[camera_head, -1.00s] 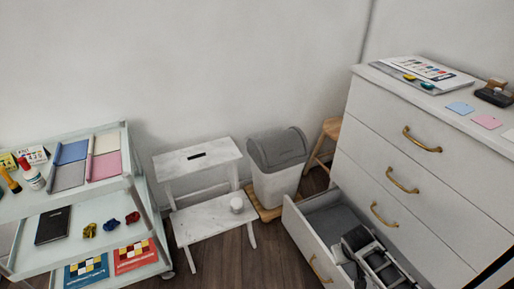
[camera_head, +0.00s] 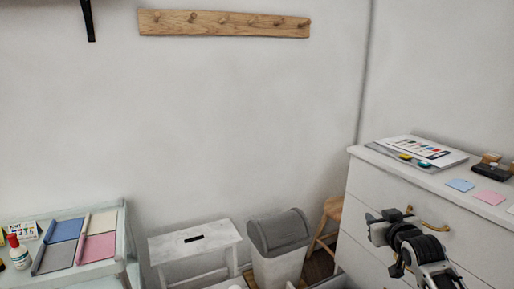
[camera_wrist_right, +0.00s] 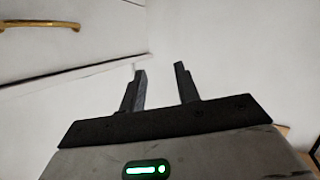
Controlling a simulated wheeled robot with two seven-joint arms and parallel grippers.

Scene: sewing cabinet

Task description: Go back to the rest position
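My right gripper (camera_head: 372,228) is raised in front of the white dresser (camera_head: 362,185), near the brass handle of an upper drawer. In the right wrist view its two dark fingers (camera_wrist_right: 160,70) stand apart with nothing between them, so it is open and empty. That view also shows a brass handle (camera_wrist_right: 40,24) at the upper left and blank pale surfaces past the fingers. My left gripper is not in view.
A grey-lidded bin (camera_head: 279,233) and a white step stool (camera_head: 195,240) stand left of the dresser. A cart (camera_head: 120,225) with fabric pieces is at the lower left. A wooden peg rail (camera_head: 225,23) is on the wall. Papers (camera_head: 425,150) lie on the dresser.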

